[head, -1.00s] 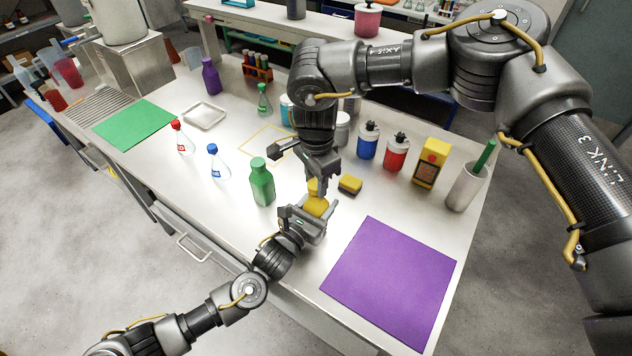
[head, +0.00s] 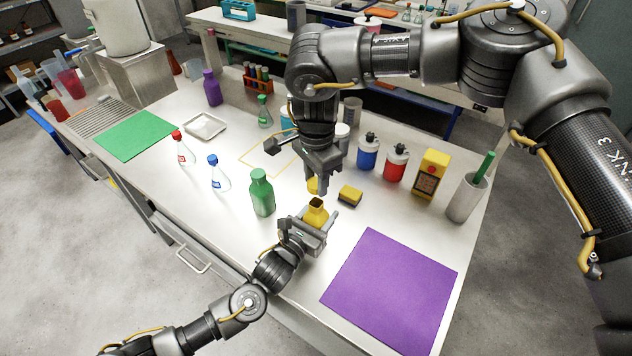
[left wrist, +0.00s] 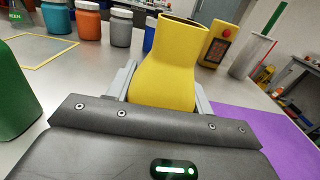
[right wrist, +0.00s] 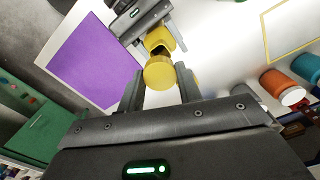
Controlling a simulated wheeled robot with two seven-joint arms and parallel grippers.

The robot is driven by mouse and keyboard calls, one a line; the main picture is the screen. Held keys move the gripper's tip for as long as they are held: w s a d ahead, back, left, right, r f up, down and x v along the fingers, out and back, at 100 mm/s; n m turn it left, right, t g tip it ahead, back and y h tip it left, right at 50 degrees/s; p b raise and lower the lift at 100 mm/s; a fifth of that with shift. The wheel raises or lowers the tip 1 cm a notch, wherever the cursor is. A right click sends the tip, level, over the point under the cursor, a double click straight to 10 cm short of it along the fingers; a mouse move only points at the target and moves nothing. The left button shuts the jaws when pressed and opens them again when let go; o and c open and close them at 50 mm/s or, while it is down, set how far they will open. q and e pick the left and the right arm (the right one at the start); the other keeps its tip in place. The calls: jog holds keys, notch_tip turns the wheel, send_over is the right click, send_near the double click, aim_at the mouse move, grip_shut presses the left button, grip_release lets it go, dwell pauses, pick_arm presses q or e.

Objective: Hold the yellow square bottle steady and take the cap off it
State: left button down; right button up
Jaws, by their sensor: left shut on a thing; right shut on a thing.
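The yellow square bottle (head: 316,214) stands upright near the table's front edge, its mouth open and bare. It fills the middle of the left wrist view (left wrist: 168,75). My left gripper (head: 309,222) is shut on its body, one finger on each side. The round yellow cap (head: 313,186) is apart from the bottle, just above and behind its neck. My right gripper (head: 318,184) points down from above and is shut on the cap, which also shows between its fingers in the right wrist view (right wrist: 158,74).
A yellow and black sponge (head: 350,195) lies right of the bottle. A green bottle (head: 262,193) stands to the left. A purple mat (head: 392,285) lies clear at the front right. Blue (head: 367,152) and red (head: 396,163) bottles stand behind.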

pick_arm(q)
jog(key=c, duration=0.5)
grip_release()
jog(key=b+v, duration=0.2)
jog(key=v, duration=0.8)
jog(key=shift+s+a+f, duration=0.1)
jog(key=shift+s+a, duration=0.1)
jog(key=shift+s, duration=0.1)
pick_arm(e)
notch_tip(320, 180, down, 2)
pick_arm(q)
jog(key=shift+s+a, duration=0.35)
jog(key=shift+s, duration=0.2)
